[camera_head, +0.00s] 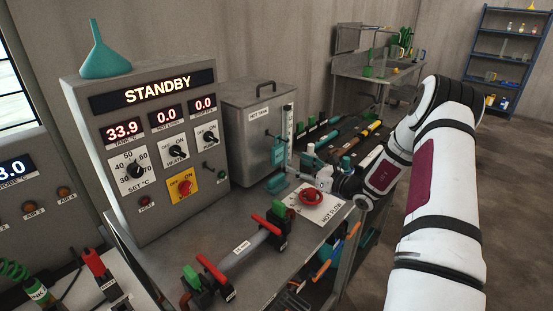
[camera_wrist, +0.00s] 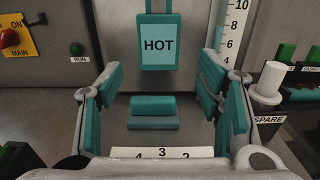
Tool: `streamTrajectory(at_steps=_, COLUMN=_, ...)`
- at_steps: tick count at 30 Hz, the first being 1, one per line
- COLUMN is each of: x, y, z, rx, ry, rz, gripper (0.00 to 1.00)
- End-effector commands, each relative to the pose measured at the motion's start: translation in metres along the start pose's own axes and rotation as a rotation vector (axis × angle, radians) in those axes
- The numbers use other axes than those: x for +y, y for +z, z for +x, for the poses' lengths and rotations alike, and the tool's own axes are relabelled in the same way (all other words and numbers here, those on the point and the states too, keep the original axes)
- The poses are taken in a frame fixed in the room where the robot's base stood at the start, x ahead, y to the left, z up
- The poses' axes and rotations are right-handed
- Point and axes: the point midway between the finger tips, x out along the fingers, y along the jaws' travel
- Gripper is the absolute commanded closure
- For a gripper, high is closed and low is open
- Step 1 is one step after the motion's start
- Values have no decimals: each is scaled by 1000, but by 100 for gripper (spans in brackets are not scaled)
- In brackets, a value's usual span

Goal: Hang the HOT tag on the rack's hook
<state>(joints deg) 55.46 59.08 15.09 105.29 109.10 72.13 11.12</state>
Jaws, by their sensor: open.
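The teal HOT tag (camera_wrist: 158,46) faces me upright in the wrist view, against the grey tank front. Two teal strips rise from its top out of the picture, so what holds it up is hidden there. In the head view the tag (camera_head: 279,152) shows small at the tank's right side, below a dark fitting (camera_head: 268,132) that may be the hook; I cannot tell for sure. My gripper (camera_wrist: 160,82) is open and empty, its teal-padded fingers on either side and nearer than the tag, apart from it. A low teal block (camera_wrist: 153,112) lies below the tag.
A white scale (camera_wrist: 232,30) stands right of the tag. A white post marked SPARE (camera_wrist: 268,85) is close to my right finger. The control panel (camera_head: 150,150) stands left of the tank (camera_head: 250,140). A red valve wheel (camera_head: 312,196) lies in front.

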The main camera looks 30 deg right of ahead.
Motion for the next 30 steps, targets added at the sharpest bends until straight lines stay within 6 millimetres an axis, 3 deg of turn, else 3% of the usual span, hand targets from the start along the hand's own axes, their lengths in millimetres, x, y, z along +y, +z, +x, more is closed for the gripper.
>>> streamTrajectory(at_steps=18, x=1, y=-1, z=76, rx=-1, ry=5, rz=-5, gripper=40)
streamTrajectory(at_steps=30, x=2, y=0, z=92, rx=1, ry=3, rz=-4, gripper=40)
